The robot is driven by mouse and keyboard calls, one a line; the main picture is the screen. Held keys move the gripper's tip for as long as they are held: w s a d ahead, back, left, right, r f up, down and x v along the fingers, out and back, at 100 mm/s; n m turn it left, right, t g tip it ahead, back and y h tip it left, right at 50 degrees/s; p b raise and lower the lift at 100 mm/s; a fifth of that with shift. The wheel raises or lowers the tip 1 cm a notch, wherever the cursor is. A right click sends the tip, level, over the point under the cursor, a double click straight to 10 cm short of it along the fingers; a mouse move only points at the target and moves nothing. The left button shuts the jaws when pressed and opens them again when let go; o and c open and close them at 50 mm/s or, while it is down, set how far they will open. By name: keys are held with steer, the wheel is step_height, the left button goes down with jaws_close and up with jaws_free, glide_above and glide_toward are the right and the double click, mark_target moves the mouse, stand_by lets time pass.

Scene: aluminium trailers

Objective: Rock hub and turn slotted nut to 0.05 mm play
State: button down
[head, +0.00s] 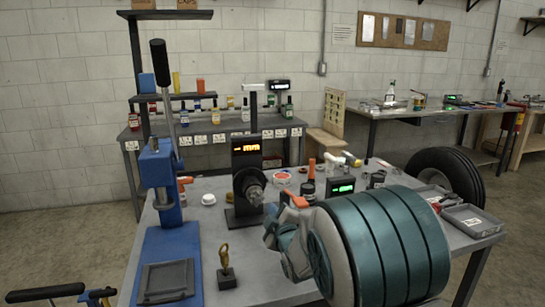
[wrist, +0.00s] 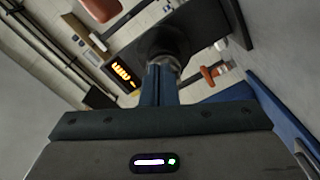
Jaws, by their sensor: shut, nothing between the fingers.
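The hub (head: 246,184) is a dark round part with a grey metal end, mounted on a black stand on the bench. An orange "mm" readout (head: 246,146) sits above it. The slotted nut is too small to tell apart from the metal end. In the wrist view my gripper (wrist: 160,72) has its fingers shut together and empty, pointing at the dark hub (wrist: 165,45). The fingertips overlap the hub's end in the picture; I cannot tell whether they touch. The orange readout also shows left of them.
A blue lever press (head: 160,210) stands on the left of the grey bench (head: 290,292). A brass-handled tool in a black block (head: 227,278) is at the front. A small green-lit display (head: 341,186), bottles and caps stand behind. A tyre (head: 450,175) and grey trays (head: 472,220) are right.

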steer(key=shift+b+x, duration=0.55)
steer(key=shift+x, duration=0.75)
steer(key=shift+s+a+r, duration=0.1)
steer(key=shift+a+r, duration=0.1)
steer(key=shift+a, duration=0.2)
steer(key=shift+a+b, duration=0.15)
steer(key=shift+b, duration=1.15)
steer(key=shift+d+f+b, duration=0.2)
steer(key=shift+d+b, duration=0.1)
steer(key=shift+b, duration=0.3)
steer(key=b+v, duration=0.2)
steer(key=v, duration=0.4)
steer(key=shift+d, duration=0.2)
